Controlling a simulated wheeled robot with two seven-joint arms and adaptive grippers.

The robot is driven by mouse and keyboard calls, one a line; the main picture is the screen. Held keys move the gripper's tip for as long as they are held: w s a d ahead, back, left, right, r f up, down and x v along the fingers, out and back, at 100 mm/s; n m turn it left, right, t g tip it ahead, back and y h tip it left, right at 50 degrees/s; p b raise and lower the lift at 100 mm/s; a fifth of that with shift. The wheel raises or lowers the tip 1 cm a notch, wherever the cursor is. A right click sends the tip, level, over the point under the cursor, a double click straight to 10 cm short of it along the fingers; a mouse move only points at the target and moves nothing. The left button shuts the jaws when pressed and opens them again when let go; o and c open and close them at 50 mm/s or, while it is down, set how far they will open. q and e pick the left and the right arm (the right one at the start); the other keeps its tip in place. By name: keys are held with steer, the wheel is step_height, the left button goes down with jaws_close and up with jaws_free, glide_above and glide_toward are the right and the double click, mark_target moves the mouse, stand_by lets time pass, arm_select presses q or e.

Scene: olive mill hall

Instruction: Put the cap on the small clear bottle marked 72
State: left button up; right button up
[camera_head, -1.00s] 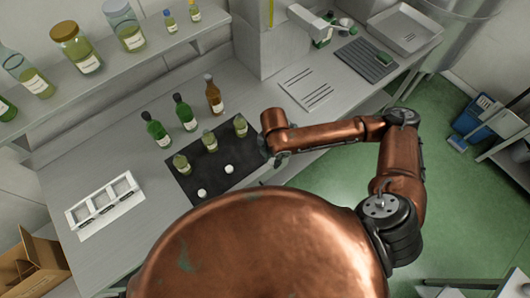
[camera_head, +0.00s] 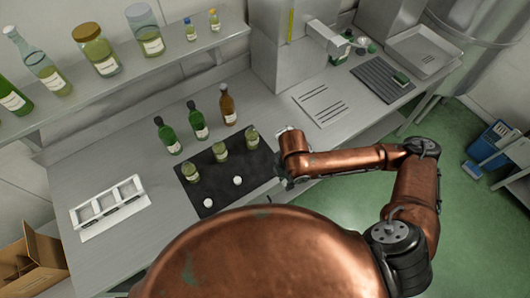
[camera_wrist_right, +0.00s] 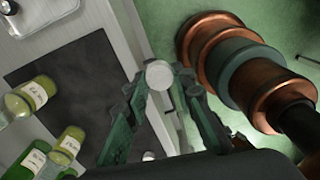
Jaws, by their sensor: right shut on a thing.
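Several small clear bottles stand upright and uncapped in a row on the dark mat (camera_head: 256,168): a left one (camera_head: 191,174), a middle one (camera_head: 221,152) and a right one (camera_head: 252,139). Their label numbers are too small to read, so I cannot tell which is 72. Two white caps lie on the mat, one left (camera_head: 208,202) and one right (camera_head: 238,181). My right gripper (camera_wrist_right: 160,80) is shut on a white cap (camera_wrist_right: 160,74) at its fingertips. In the head view it hangs at the mat's right edge, mostly hidden by its arm. My left gripper is not in view.
Two green bottles (camera_head: 168,136) and a brown bottle (camera_head: 228,104) stand behind the mat. A white rack (camera_head: 108,207) is at the left. A shelf (camera_head: 140,68) with jars runs above the back. A slotted plate (camera_head: 320,103) lies right of the mat.

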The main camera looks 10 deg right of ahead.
arm_select(q)
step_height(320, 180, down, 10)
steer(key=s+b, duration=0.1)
steer(key=b, duration=0.8)
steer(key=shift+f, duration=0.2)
arm_select(e)
steer(key=w+d+f+m, duration=0.1)
steer(key=d+f+m, duration=0.1)
steer(key=f+m, duration=0.5)
steer(key=d+f+m, duration=0.2)
steer(key=f+m, duration=0.5)
steer(key=m, duration=0.7)
steer(key=shift+w, duration=0.35)
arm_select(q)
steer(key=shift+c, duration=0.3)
